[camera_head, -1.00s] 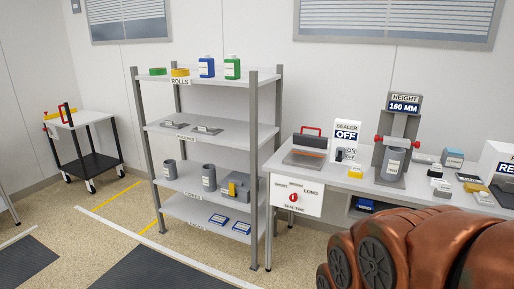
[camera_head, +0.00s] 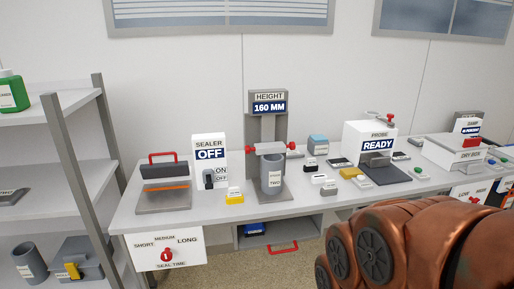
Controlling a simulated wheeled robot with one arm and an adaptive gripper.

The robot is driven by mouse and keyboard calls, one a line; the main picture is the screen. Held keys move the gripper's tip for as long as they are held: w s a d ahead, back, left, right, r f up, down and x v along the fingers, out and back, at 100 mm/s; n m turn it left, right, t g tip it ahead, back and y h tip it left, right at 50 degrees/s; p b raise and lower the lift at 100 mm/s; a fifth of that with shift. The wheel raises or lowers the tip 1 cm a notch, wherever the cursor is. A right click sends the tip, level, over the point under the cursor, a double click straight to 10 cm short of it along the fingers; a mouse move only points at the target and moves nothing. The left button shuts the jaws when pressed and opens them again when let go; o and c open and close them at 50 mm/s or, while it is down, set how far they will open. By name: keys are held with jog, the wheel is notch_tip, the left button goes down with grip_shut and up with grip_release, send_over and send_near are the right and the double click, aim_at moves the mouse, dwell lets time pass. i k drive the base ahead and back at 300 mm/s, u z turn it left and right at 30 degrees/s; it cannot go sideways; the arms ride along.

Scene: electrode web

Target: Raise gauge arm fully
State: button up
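The height gauge (camera_head: 267,122) stands on the white bench in the middle of the view, with a grey upright column and a display reading 160 MM. Its gauge arm (camera_head: 270,148) is a pale crossbar with red knobs on both sides. A grey cup (camera_head: 271,178) with a white label stands under the crossbar; I cannot tell whether they touch. My copper-coloured arm fills the lower right. My gripper's fingers are not seen.
The sealer (camera_head: 164,185), reading OFF, stands left of the gauge. The probe box (camera_head: 369,142), reading READY, and the dry box (camera_head: 468,151) stand to its right. Small blocks lie around the gauge. A grey shelf (camera_head: 60,102) is at the left.

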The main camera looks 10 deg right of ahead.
aim_at(276, 147)
jog(key=u, duration=0.15)
jog(key=i, duration=0.45)
jog(key=u, duration=1.55)
